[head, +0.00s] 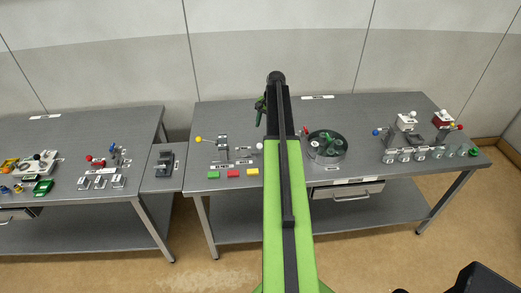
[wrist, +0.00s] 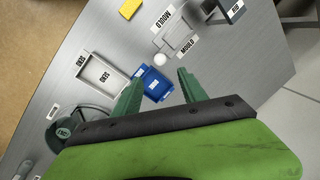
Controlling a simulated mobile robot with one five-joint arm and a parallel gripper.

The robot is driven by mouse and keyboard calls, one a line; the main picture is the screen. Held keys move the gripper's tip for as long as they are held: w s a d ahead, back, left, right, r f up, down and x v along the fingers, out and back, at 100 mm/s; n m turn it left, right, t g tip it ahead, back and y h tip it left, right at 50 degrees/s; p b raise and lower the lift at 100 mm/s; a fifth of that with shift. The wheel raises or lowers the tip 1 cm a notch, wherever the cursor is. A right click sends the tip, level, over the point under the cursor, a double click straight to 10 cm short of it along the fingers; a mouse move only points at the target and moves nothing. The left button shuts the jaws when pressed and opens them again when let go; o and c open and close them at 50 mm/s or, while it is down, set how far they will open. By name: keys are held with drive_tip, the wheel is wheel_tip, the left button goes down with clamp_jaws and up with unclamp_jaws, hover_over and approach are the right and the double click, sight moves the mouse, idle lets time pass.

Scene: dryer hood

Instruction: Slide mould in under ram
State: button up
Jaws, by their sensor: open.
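My gripper (wrist: 159,78) is open, with its two green fingers apart and nothing held between them. In the wrist view, a white ball knob (wrist: 159,59) lies just beyond the fingertips, beside a pale grey rectangular piece (wrist: 180,38) with MOULD labels, which looks like the mould and its slide. In the head view the white knob (head: 259,146) shows left of my arm. A grey press-like fixture with a yellow knob (head: 198,139) stands left of it. I cannot tell clearly which part is the ram. My gripper (head: 259,108) is small and partly hidden by my arm there.
A blue labelled block (wrist: 157,82) shows between the fingers in the wrist view, below them. A grey SEED tray (wrist: 88,82) lies left of it, and a yellow block (wrist: 130,9) beyond. A round dish (head: 327,158) and several fixtures stand right on the table.

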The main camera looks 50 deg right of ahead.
sight(260, 144)
drive_tip(key=f+b, duration=0.3)
drive_tip(key=f, duration=0.1)
drive_tip(key=w+f+b, duration=0.1)
drive_tip(key=f+b, duration=0.3)
drive_tip(key=w+f+b, duration=0.1)
drive_tip(key=f+b, duration=0.3)
drive_tip(key=shift+w+a+f, duration=0.2)
drive_tip(key=shift+a+f, duration=0.1)
drive_tip(key=shift+r, duration=0.1)
clamp_jaws()
idle(0.5)
